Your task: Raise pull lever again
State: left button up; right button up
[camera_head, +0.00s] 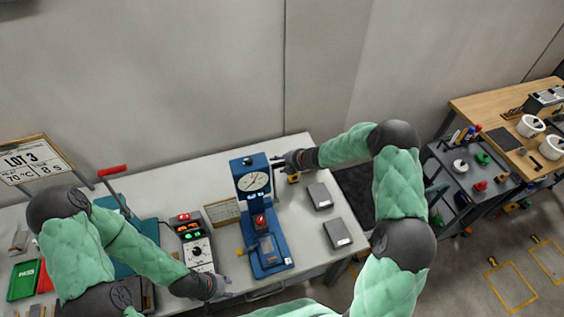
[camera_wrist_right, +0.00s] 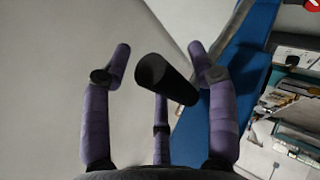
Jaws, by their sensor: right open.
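A blue press (camera_head: 262,215) with a round white dial (camera_head: 253,181) stands upright on the bench. My right gripper (camera_head: 285,161) is at the upper right side of the press, by its dial. In the right wrist view, the black knob of the pull lever (camera_wrist_right: 165,78) sits between the spread fingers of my right gripper (camera_wrist_right: 158,52). The fingers are open around it, with gaps visible at the sides. The lever's shaft is mostly hidden in the head view. My left gripper (camera_head: 222,289) is low by the bench's front edge; its fingers are too small to read.
A control box (camera_head: 197,248) with lit displays stands left of the press. Two grey blocks (camera_head: 320,196) (camera_head: 337,233) lie to its right. A red-handled lever (camera_head: 112,171) rises at the left. A grey tool cart (camera_head: 470,180) stands beyond the bench.

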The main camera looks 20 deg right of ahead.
jog(key=shift+s, duration=0.1)
jog(key=v, duration=1.2)
